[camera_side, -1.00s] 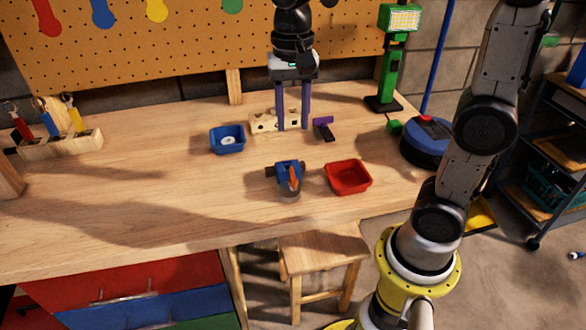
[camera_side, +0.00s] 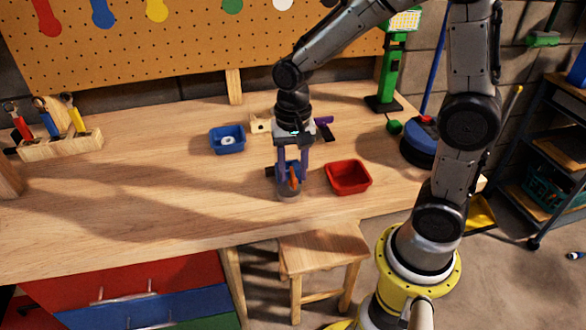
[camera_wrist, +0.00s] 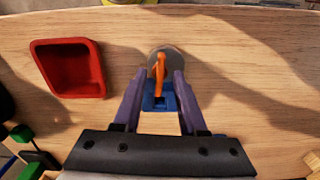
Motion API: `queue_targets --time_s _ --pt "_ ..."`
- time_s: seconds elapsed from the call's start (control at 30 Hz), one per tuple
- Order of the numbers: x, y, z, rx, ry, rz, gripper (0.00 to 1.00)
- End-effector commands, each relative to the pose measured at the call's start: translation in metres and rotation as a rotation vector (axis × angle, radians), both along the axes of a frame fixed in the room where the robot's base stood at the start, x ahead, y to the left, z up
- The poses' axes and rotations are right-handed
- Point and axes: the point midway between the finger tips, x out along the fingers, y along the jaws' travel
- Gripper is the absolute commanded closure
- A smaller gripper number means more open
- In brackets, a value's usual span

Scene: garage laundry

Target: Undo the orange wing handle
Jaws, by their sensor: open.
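The orange wing handle (camera_wrist: 160,70) sits on a small blue fixture (camera_wrist: 158,100) with a round grey part (camera_wrist: 172,56) at its end. In the side view the orange handle (camera_side: 294,178) shows low in front of the fixture, partly hidden by the fingers. My gripper (camera_side: 293,172) is over the fixture, pointing down. In the wrist view my gripper (camera_wrist: 158,74) has its two purple fingers apart, one on each side of the handle, with a visible gap on both sides.
A red tray (camera_side: 348,178) stands close to the right of the fixture. A blue tray (camera_side: 227,140) with a white ring stands behind left. A wooden block (camera_side: 260,124) and a purple-and-black tool (camera_side: 325,128) lie behind. The bench's left front is clear.

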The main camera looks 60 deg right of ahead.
Motion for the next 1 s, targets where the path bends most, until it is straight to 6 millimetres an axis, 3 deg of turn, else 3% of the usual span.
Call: queue_targets --time_s 0.17,0.4,0.43,1.0 --pt "-0.0001 0.0 -0.0002 -0.001 0.001 0.0 0.59" --pt "-0.0002 0.0 0.0001 0.0 0.001 0.0 0.98" --pt "-0.0001 0.0 0.0001 0.0 0.001 0.0 1.0" --pt "-0.0004 0.0 0.0005 0.0 0.001 0.1 1.0"
